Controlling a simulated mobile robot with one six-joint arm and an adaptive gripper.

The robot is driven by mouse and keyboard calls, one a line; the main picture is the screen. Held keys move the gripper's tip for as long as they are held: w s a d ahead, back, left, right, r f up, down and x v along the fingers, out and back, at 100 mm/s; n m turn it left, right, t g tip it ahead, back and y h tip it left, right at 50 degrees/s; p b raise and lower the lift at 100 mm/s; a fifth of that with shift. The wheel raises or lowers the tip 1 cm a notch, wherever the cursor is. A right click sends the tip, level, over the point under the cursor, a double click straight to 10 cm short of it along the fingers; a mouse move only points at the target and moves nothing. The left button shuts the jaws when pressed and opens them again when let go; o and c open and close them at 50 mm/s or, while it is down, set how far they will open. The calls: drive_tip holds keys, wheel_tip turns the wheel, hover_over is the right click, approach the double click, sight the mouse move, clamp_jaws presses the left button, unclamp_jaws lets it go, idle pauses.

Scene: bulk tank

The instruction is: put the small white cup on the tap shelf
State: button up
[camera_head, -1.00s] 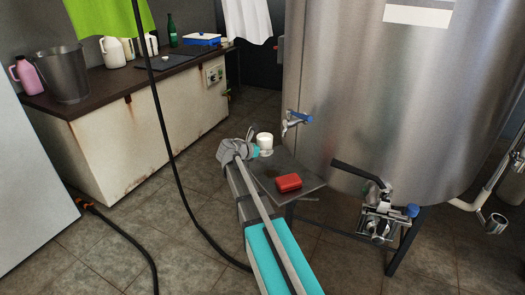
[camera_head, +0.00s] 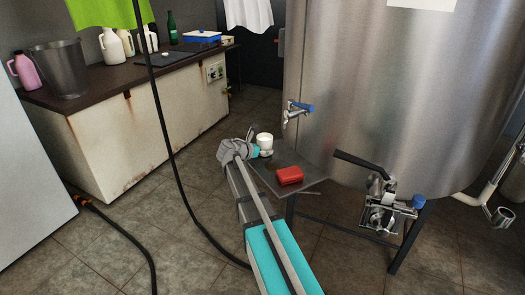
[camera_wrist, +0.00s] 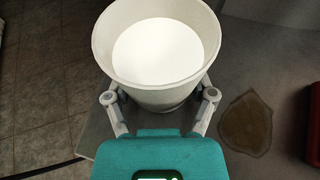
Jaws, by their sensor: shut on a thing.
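The small white cup (camera_head: 265,141) is upright at the far left corner of the tap shelf (camera_head: 270,180), a grey plate beside the tank. In the wrist view the cup (camera_wrist: 155,85) shows white inside, and I cannot tell whether that is liquid or its bottom. My gripper (camera_wrist: 160,100) is shut on the cup, with one finger on each side. In the head view my gripper (camera_head: 257,149) is partly hidden by its own wrist. I cannot tell whether the cup touches the shelf or is held just above it.
A red block (camera_head: 290,175) lies on the shelf, beside a brown stain (camera_wrist: 245,124). A tap with a blue handle (camera_head: 301,106) sticks out of the steel tank (camera_head: 370,90) above the shelf. A valve (camera_head: 382,208) is at the lower right. A black hose hangs at the left.

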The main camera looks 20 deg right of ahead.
drive_tip(key=shift+f, duration=0.1)
drive_tip(key=o, duration=1.2)
drive_tip(key=shift+a+r, duration=0.1)
drive_tip(key=shift+r, duration=0.15)
drive_tip(key=p+v, duration=0.4)
drive_tip(key=v, duration=0.7)
drive_tip(key=shift+s+a+r+p, duration=0.15)
drive_tip(key=shift+s+a+p, duration=0.05)
drive_tip(key=shift+a+p, duration=0.15)
